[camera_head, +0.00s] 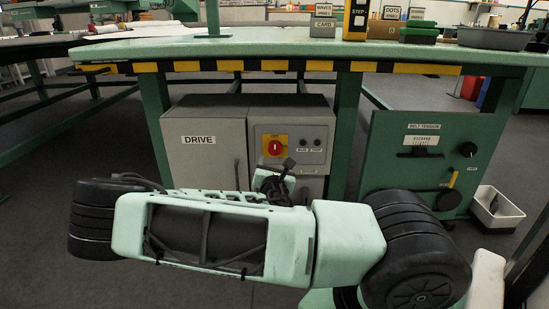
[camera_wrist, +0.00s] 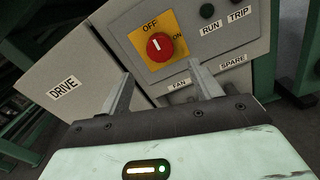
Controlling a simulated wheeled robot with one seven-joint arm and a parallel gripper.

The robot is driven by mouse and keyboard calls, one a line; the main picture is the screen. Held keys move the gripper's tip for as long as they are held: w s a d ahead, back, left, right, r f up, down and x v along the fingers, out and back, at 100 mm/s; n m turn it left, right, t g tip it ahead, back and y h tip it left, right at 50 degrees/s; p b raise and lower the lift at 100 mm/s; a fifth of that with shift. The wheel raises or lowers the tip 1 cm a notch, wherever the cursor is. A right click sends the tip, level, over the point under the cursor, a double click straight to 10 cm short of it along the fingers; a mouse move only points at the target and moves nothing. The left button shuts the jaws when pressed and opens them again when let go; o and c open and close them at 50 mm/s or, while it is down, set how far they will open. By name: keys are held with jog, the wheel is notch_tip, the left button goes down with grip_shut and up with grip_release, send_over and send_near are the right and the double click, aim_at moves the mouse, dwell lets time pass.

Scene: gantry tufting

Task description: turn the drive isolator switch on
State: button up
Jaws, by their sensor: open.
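The drive isolator switch is a red round knob (camera_head: 275,148) on a yellow plate, on the grey panel right of the box labelled DRIVE. In the wrist view the knob (camera_wrist: 160,46) has a white mark pointing up towards OFF; ON is at the plate's right. My gripper (camera_wrist: 162,72) is open, its two fingers apart below the knob in that view, with nothing between them. They appear clear of the knob, but the exact gap is hard to tell. In the head view my gripper (camera_head: 276,177) is below the knob, partly hidden by my arm.
The RUN (camera_wrist: 210,28) and TRIP (camera_wrist: 238,13) labels are right of the switch; FAN (camera_wrist: 180,84) and SPARE (camera_wrist: 232,61) are below. A striped table edge (camera_head: 300,66) overhangs the panel. A green BELT TENSION cabinet (camera_head: 390,160) stands right, beside a white bin (camera_head: 497,208).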

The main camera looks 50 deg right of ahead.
aim_at(275, 151)
jog(key=b+x, duration=0.2)
jog(key=x, duration=0.5)
jog(key=shift+w+d+f+b, duration=0.1)
jog(key=shift+d+b, duration=0.1)
jog(key=shift+b, duration=0.1)
jog(key=shift+w+d, duration=0.4)
jog(key=shift+d, duration=0.05)
jog(key=c, duration=1)
